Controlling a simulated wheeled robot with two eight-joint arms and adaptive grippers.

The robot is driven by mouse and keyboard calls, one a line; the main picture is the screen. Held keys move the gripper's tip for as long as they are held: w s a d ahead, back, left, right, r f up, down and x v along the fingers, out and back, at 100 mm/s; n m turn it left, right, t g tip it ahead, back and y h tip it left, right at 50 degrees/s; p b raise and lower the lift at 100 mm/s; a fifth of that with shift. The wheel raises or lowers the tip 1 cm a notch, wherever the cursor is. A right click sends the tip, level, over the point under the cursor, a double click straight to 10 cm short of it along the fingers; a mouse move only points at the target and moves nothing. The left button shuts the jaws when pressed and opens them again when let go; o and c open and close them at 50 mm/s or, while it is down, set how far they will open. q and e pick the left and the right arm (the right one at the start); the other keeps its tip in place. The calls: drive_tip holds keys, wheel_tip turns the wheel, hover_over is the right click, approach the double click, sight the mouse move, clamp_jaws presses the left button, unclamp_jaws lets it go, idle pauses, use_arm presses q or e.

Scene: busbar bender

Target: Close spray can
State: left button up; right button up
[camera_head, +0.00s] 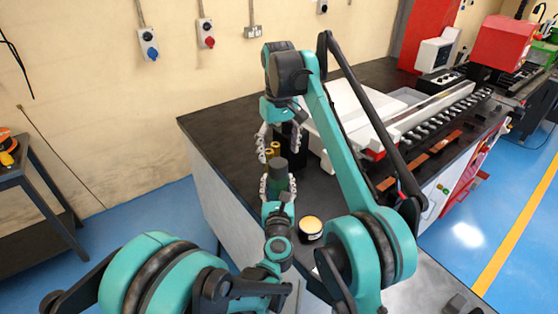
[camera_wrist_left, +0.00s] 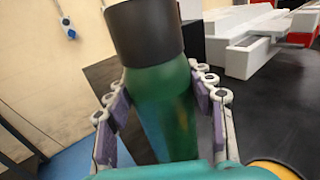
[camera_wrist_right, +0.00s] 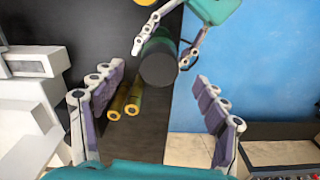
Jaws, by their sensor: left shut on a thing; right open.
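The green spray can (camera_wrist_left: 162,110) stands between the fingers of my left gripper (camera_head: 278,186), which is shut on its body. A dark grey cap (camera_wrist_left: 145,30) sits on the can's top. The can (camera_head: 278,180) and its cap (camera_head: 280,165) also show in the head view, and the cap faces the camera in the right wrist view (camera_wrist_right: 158,69). My right gripper (camera_head: 279,151) is open and empty, apart from the can and just beyond it. In the right wrist view the cap lies ahead of the open right fingers (camera_wrist_right: 157,100). The can's base is hidden.
Two brass-coloured cylinders (camera_wrist_right: 133,98) stand close to the can, near the right gripper's fingers. A round dark tin with a yellowish top (camera_head: 311,226) is on the black bench (camera_head: 215,122). The white-and-grey bender (camera_head: 430,112) occupies the bench's right side.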

drive_tip(key=shift+r, duration=0.75)
use_arm(q)
drive_tip(key=o, duration=1.8)
drive_tip(key=shift+c, duration=0.2)
drive_tip(key=s, duration=1.2)
